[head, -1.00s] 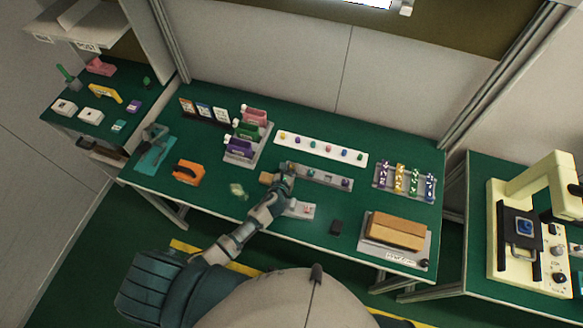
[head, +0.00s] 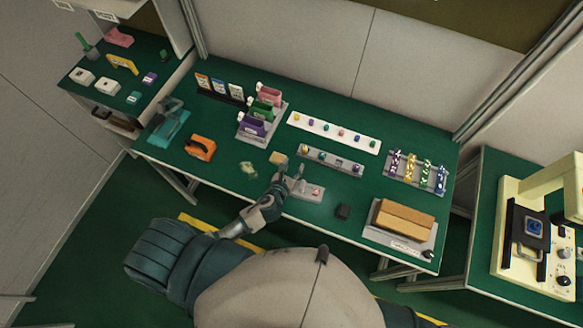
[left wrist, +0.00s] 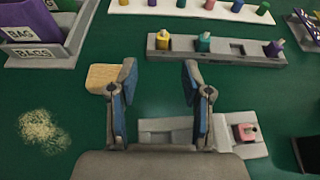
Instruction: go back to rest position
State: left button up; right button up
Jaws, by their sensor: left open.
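My left gripper (head: 285,182) is over the front middle of the green table. A light wooden block (left wrist: 103,78) lies beside the left finger. The grey slotted rack (left wrist: 220,56) with several coloured pieces stands beyond the fingers. My right gripper is not in view.
A white strip (head: 333,133) of coloured pieces lies at the back. Bag holders (head: 262,121) and an orange tool (head: 201,147) stand left. A wooden block on a tray (head: 404,219) and a dark cube (head: 343,211) are at right. A beige machine (head: 540,225) stands far right.

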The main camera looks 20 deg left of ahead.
pick_arm(q)
jog(key=shift+s+r, duration=0.2)
jog(key=shift+s, duration=0.3)
jog(key=shift+d, duration=0.1)
